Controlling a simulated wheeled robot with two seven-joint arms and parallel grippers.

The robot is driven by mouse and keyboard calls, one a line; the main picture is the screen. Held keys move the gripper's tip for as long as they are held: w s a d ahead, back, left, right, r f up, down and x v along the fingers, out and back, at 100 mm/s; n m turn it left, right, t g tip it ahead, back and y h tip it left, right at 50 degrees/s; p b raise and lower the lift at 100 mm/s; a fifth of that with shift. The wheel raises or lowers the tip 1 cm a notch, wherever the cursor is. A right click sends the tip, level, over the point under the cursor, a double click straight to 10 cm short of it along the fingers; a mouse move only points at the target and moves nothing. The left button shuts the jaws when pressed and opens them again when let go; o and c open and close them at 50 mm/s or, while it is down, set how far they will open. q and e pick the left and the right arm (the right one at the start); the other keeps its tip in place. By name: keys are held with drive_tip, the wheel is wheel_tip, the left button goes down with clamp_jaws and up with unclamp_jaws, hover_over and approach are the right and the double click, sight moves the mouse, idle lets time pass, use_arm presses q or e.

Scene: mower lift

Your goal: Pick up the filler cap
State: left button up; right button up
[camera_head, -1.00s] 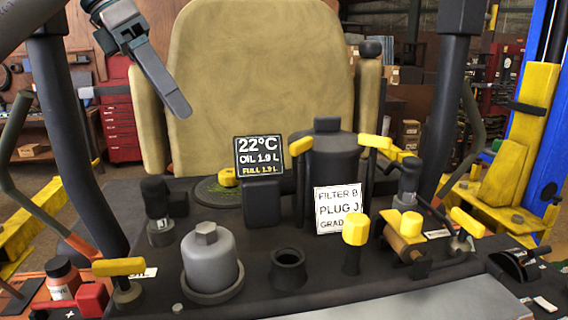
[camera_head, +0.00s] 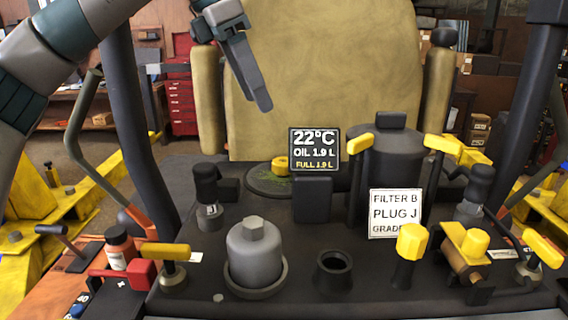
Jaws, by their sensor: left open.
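I cannot tell for sure which part is the filler cap. A small round yellow cap (camera_head: 280,164) lies on a dark disc with green bits, behind the display. A yellow-topped plug (camera_head: 411,242) stands in front of the white label. An open black filler neck (camera_head: 333,271) stands at the front middle, with nothing on it. My left gripper (camera_head: 258,98) is open and empty. It hangs in front of the tan seat, above and left of the small yellow cap, and touches nothing. My right gripper is out of view.
A grey dome with a hex top (camera_head: 254,250) stands left of the neck. A display (camera_head: 315,150) reads 22°C, OIL 1.9 L. A dark canister (camera_head: 385,160), a white label (camera_head: 396,213) and yellow-handled levers crowd the right. Dark posts rise at both sides.

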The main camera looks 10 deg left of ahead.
use_arm(q)
drive_tip(key=p, duration=0.3)
hover_over(282, 160)
drive_tip(key=s+a, duration=0.2)
wheel_tip(282, 160, down, 8)
drive_tip(key=shift+w+d+f, duration=0.15)
drive_tip(key=shift+w+d, duration=0.05)
drive_tip(key=shift+w, duration=0.05)
drive_tip(key=p+x, duration=0.2)
drive_tip(key=p, duration=0.1)
drive_tip(key=shift+a, duration=0.15)
drive_tip(key=shift+p+x, duration=0.6)
drive_tip(key=shift+x, duration=0.35)
drive_tip(key=shift+w+f, duration=0.1)
drive_tip(key=shift+f, duration=0.65)
